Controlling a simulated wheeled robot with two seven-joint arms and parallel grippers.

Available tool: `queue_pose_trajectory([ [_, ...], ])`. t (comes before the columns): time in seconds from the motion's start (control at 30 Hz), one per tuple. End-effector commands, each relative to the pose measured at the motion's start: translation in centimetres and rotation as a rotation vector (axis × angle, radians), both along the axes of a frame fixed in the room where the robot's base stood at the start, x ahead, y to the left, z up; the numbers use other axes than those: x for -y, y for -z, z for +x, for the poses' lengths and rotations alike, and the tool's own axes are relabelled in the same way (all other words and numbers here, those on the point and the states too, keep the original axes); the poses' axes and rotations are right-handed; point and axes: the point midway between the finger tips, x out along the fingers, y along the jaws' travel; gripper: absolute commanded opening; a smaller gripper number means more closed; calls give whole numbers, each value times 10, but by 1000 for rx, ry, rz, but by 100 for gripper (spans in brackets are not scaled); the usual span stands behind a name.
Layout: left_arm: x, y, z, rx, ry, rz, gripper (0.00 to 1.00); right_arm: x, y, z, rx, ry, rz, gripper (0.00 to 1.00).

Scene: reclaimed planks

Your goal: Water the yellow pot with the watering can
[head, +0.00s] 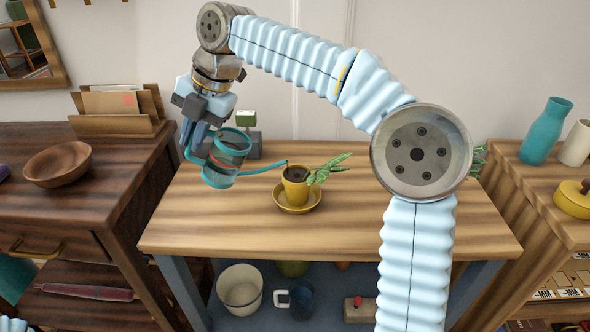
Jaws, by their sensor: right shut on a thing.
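The yellow pot (295,190) stands upright on a yellow saucer (298,208) on the wooden table. Its green plant (328,168) leans out to the right. My right gripper (196,135) is left of the pot and shut on the teal watering can (222,178), at the can's left side. The can is held above the table and tilted. Its thin spout reaches right, and the tip appears at the pot's rim, over the dark soil. I cannot make out any water stream. My left gripper is out of view.
A small block-like object with a green top (246,135) stands behind the can. A dark sideboard with a wooden bowl (58,163) is at left. A shelf with a teal vase (547,130) is at right. The table's front strip (300,240) is clear.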

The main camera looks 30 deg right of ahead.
Motion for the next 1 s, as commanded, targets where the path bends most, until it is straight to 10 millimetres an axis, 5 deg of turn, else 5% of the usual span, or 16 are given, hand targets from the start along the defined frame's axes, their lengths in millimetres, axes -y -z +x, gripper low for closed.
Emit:
queue_pose_trajectory([
  [0.07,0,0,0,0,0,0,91,0,-1,0,2,-1,1,0],
  [0.17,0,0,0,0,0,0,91,-25,35,11,-79,-16,-125,0],
  [0.23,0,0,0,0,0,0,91,-32,39,18,-129,-9,-212,0],
  [1.0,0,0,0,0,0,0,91,-43,55,26,-236,0,-389,0],
])
